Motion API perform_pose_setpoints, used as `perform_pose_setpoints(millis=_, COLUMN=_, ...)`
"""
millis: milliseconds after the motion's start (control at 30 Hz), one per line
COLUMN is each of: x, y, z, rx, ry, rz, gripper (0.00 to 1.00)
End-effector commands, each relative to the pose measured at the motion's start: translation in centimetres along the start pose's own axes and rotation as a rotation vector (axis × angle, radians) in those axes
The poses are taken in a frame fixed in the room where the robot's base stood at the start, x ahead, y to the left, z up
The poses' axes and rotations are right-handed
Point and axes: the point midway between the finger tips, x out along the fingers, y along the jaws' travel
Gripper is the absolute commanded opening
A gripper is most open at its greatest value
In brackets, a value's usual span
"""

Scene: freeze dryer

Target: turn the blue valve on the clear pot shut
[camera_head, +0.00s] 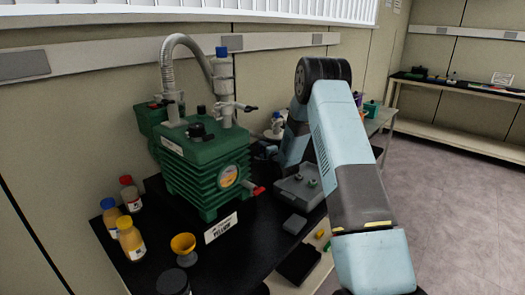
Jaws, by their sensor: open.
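A small pale vessel with a blue part on top (277,122) stands behind the bench's middle, right of the green pump; it may be the clear pot with its blue valve, but it is too small to be sure. My arm reaches up from the lower right and bends down toward the bench. My gripper (264,151) shows as a small dark shape in front of the pale vessel, partly hidden by my arm. It is open, and I see no contact with the vessel.
The green pump (203,165) with a grey hose (178,48) fills the left bench. Bottles (130,238), a yellow cup (184,246) and a label card (221,228) stand in front. A grey box (300,187) lies beside my arm. The floor at right is clear.

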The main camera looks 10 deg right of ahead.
Motion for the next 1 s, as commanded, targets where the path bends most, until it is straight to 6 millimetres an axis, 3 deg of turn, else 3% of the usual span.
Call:
perform_pose_setpoints(millis=200, x=1.6, y=0.0, z=0.0, rx=-0.002, ry=0.000, rz=0.000, gripper=0.57)
perform_pose_setpoints(millis=500, x=1.8, y=0.0, z=-0.1, rx=-0.001, ry=0.000, rz=0.001, gripper=0.57)
perform_pose_setpoints(millis=1000, x=1.8, y=0.1, z=-0.1, rx=-0.001, ry=0.001, rz=0.002, gripper=0.09)
